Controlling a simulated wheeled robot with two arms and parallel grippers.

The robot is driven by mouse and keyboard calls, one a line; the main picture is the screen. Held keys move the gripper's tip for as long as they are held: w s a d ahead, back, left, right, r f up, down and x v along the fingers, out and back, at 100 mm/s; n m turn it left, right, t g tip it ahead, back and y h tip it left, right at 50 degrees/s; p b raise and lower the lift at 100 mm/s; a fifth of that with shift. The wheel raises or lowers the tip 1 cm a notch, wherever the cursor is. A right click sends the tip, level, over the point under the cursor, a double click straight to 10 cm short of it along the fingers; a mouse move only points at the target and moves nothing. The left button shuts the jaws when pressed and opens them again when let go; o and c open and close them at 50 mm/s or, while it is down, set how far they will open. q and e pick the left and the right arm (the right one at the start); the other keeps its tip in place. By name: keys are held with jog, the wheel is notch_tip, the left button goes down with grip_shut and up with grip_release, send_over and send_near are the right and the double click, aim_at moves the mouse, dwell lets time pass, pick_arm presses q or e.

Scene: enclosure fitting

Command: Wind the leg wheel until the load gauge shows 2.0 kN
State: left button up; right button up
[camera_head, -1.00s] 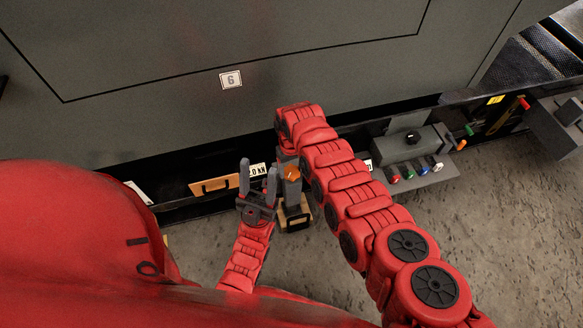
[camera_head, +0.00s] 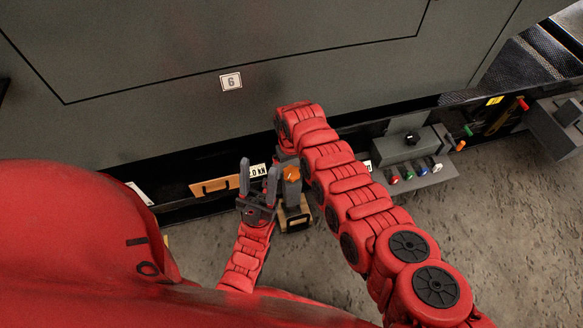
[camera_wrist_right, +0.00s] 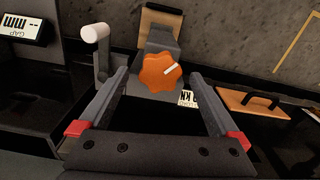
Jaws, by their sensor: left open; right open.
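The leg wheel is an orange lobed knob with a white mark (camera_wrist_right: 160,72) on a grey post; it also shows in the head view (camera_head: 291,174). My right gripper (camera_wrist_right: 159,77) is open, with the knob between its fingers in the wrist view; I cannot tell whether they touch it. In the head view it is mostly hidden by my right arm. The load gauge (camera_head: 257,170) is a white plate partly covered by my left gripper; only "0 kN" is readable. In the wrist view the gauge (camera_wrist_right: 187,98) is cut by a finger. My left gripper (camera_head: 258,172) is open and empty, left of the knob.
A crank with a white grip (camera_wrist_right: 96,32) and a GAP display (camera_wrist_right: 22,28) are left in the wrist view. A wooden handle plate (camera_head: 214,185) lies left of my left gripper. A grey control box with coloured knobs (camera_head: 412,145) stands right. The grey cabinet wall (camera_head: 200,50) rises behind.

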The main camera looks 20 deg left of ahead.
aim_at(291, 172)
notch_tip(291, 172, up, 16)
jog(key=p, duration=0.4)
jog(key=shift+r, duration=0.25)
jog(key=shift+s+f, duration=0.1)
